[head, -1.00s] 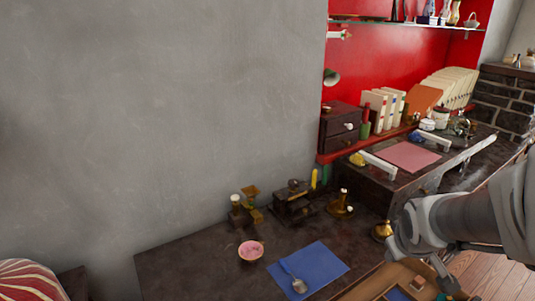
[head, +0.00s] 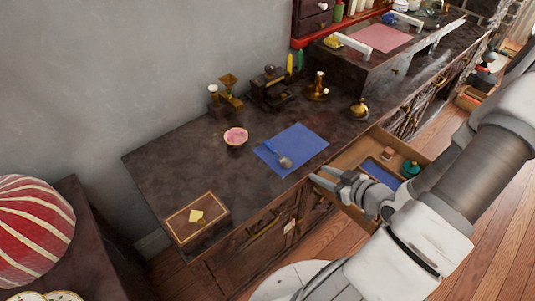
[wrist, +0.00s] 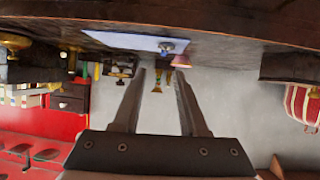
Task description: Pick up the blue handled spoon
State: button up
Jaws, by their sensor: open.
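The spoon (head: 284,161) lies on a blue cloth (head: 308,142) on the dark countertop, its grey bowl toward the front edge and its blue handle pointing back. My gripper (head: 318,174) is open and empty, to the right of and in front of the spoon, near the counter's front edge and apart from the spoon. In the wrist view, which looks upside down, the spoon (wrist: 167,47) and cloth (wrist: 125,41) appear beyond the open fingers (wrist: 161,75). The far end of the handle is hard to make out there.
A pink bowl (head: 235,138) stands left of the cloth. A grinder (head: 270,90) and brass pieces (head: 318,90) stand behind it. An open drawer (head: 428,157) with small items lies beneath my arm. A wooden box (head: 196,218) sits at the counter's left end. Counter between is clear.

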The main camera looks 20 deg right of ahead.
jog(key=b, duration=0.4)
send_near(278, 153)
jog(key=shift+t+y, duration=0.3)
jog(key=shift+t, duration=0.1)
jog(key=x, duration=0.8)
jog(key=shift+s+d+f, duration=0.1)
jog(key=shift+s+f, duration=0.05)
jog(key=shift+f, duration=0.2)
grip_shut()
